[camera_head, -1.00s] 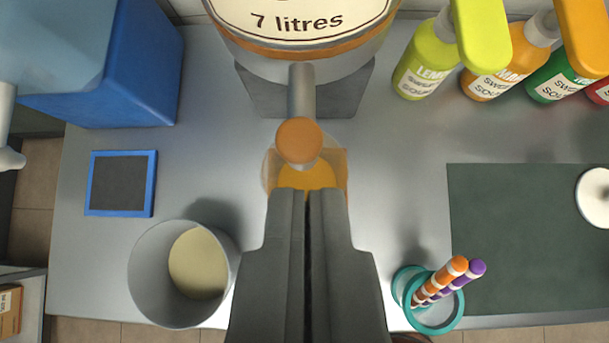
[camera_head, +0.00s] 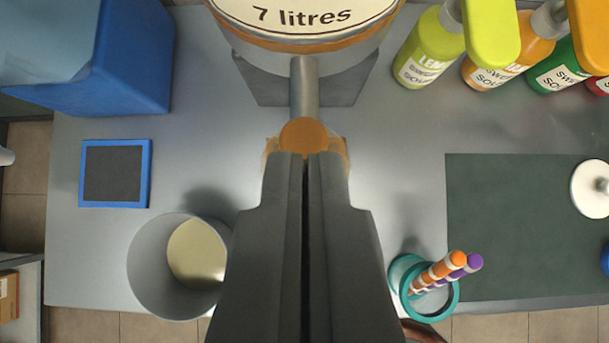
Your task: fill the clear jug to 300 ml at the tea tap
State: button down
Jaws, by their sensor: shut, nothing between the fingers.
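The tea tap (camera_head: 304,95) sticks out from the front of the dispenser marked "7 litres" (camera_head: 303,42), with an orange-brown end (camera_head: 303,137). My gripper (camera_head: 305,158) is shut and empty, its tips at or just in front of that tap end; I cannot tell whether they touch it. Beneath the tap is a clear vessel with orange-brown tones (camera_head: 271,152), probably the jug. Only slivers of it show on either side, as my gripper and the tap hide the rest. Its level and markings cannot be read.
A grey cup with pale contents (camera_head: 145,265) stands at the left, near a blue-framed dark pad (camera_head: 145,172) and a blue box (camera_head: 140,70). A teal holder (camera_head: 396,272) with striped sticks stands at the right.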

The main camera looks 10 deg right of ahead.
send_over(305, 137)
notch_tip(305, 137, down, 6)
jog(key=shift+s+r, duration=0.1)
jog(key=shift+s+a+f, duration=0.1)
jog(key=shift+s+f, duration=0.1)
jog(key=shift+f, duration=1.7)
jog(key=shift+s+f, duration=0.15)
jog(key=shift+f, duration=1.25)
notch_tip(305, 137, up, 6)
jog(key=shift+s+a+f, duration=0.1)
jog(key=shift+f, duration=0.15)
jog(key=v, duration=0.9)
